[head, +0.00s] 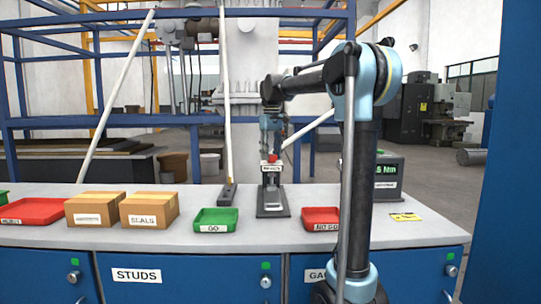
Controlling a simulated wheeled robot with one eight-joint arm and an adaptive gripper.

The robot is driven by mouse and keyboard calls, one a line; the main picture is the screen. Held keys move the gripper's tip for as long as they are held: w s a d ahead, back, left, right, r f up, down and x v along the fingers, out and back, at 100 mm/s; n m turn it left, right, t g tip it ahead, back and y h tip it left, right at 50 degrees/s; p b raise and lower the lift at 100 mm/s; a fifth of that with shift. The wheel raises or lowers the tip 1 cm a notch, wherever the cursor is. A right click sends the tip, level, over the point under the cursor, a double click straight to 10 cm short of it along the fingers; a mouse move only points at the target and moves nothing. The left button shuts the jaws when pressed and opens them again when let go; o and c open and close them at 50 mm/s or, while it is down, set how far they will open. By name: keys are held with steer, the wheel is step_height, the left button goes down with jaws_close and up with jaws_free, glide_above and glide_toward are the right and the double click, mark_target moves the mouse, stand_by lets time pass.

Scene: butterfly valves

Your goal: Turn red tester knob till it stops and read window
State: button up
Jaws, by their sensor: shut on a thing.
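The red tester knob (272,158) shows as a small red spot on top of an upright fixture (272,205) with a dark base plate on the bench. My gripper (271,151) points down from above and is shut on the knob. Its fingers hide part of the knob, and the knob's angle is too small to tell. A grey box with a lit window (386,169) stands to the right of the fixture. The window's visible part reads "5 Nm"; my arm covers its left side, so any characters there are hidden.
A green GO tray (216,228) lies left of the fixture, and a red NO GO tray (316,226) lies right, partly behind my arm. A dark block with a tall pale rod (227,120) stands close left. Cartons (149,219) sit farther left. Bare bench lies in front.

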mark_target(272, 155)
steer(key=m, duration=0.6)
steer(key=shift+w+d, duration=0.1)
steer(key=shift+w, duration=0.05)
stand_by(0.4)
steer(key=o, duration=1.1)
steer(key=shift+c, duration=0.2)
steer(key=shift+r, duration=0.1)
step_height(272, 155, up, 12)
steer(key=shift+f, duration=0.2)
